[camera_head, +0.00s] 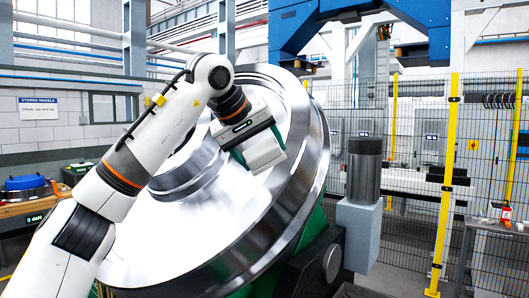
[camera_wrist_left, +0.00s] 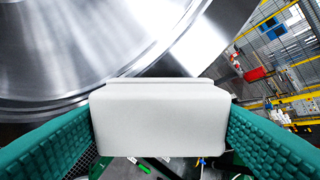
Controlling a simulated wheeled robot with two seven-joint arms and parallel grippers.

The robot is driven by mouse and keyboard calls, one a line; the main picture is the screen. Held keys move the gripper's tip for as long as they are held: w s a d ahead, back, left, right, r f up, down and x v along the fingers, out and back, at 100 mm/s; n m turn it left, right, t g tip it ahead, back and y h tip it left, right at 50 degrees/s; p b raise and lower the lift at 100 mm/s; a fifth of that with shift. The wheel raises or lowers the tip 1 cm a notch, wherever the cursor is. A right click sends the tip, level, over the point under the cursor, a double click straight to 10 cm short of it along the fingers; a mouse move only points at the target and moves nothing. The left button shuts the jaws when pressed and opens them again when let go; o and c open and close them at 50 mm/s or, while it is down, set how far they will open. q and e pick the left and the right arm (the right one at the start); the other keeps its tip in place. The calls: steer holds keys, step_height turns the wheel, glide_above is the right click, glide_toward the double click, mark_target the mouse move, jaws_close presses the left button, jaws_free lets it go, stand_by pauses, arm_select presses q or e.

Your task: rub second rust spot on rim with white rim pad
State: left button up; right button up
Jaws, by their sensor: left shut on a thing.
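The large steel rail wheel (camera_head: 240,215) fills the middle of the head view, tilted, with bright bare metal. Its edge also shows at the upper left of the left wrist view (camera_wrist_left: 85,45). My left gripper (camera_head: 255,143) is over the upper right of the wheel face. It is shut on the white rim pad (camera_wrist_left: 160,115), which sits between the two green ribbed fingers in the left wrist view. The pad (camera_head: 265,153) faces the wheel near its rim; I cannot tell whether it touches. No rust spot can be made out in either view. My right gripper is not in view.
A dark cylinder on a grey housing (camera_head: 365,220) stands close right of the wheel. A mesh fence with yellow posts (camera_head: 447,180) lies behind it. A grey side table (camera_head: 497,228) is at far right. A bench with a blue lidded item (camera_head: 26,185) is at left.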

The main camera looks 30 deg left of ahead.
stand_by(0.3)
arm_select(q)
steer(key=shift+p+v, duration=0.75)
steer(key=shift+v, duration=0.3)
steer(key=shift+s+r, duration=0.35)
steer(key=shift+r, duration=0.05)
